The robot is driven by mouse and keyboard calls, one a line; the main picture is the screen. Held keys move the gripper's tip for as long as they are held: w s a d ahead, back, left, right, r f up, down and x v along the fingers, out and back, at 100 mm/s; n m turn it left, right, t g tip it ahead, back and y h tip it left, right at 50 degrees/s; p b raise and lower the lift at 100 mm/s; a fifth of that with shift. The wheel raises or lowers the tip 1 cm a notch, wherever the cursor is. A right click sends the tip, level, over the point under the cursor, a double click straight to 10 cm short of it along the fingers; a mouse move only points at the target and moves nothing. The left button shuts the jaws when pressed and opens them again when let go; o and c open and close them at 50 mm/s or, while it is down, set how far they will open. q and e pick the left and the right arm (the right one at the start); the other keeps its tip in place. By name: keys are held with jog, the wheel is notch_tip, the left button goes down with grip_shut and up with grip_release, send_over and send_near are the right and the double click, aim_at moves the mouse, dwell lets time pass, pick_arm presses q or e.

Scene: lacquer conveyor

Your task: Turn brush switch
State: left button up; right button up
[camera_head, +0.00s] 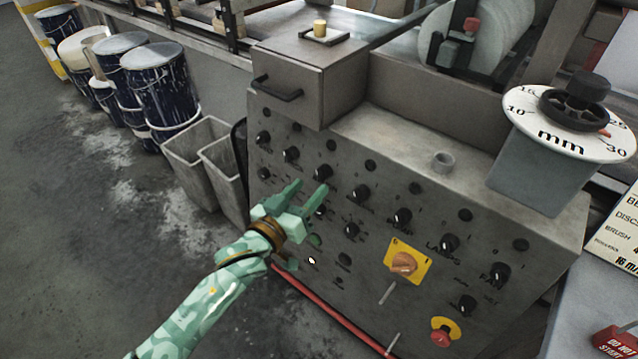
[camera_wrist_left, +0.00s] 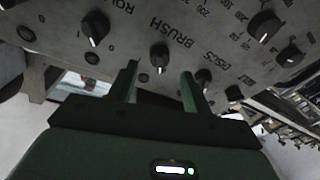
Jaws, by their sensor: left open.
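The brush switch is a small black knob with a white pointer line on a grey control panel (camera_head: 385,300). In the left wrist view the knob (camera_wrist_left: 160,57) sits just below the upside-down label BRUSH. In the head view it appears to be the upper-row knob (camera_head: 322,172) just beyond my left fingertips. My left gripper (camera_head: 309,188) is open, with its fingers pointing at the panel. In the left wrist view the gripper (camera_wrist_left: 161,76) has the knob in line with the gap between its fingers. Contact cannot be told. My right gripper is not in view.
Other black knobs stand close by, such as one on the right (camera_head: 360,193) and one on the left (camera_head: 290,155). An orange rotary switch (camera_head: 403,264) and a red stop button (camera_head: 441,335) are lower right. Grey bins (camera_head: 190,165) stand left.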

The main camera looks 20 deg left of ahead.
aim_at(319, 178)
pick_arm(q)
jog(key=b+x, duration=0.1)
jog(key=x, duration=0.2)
jog(key=shift+w+d+f, duration=0.1)
jog(key=shift+w, duration=0.55)
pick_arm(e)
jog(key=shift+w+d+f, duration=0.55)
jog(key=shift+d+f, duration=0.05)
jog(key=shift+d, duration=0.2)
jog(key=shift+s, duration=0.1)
pick_arm(q)
jog(key=c, duration=1)
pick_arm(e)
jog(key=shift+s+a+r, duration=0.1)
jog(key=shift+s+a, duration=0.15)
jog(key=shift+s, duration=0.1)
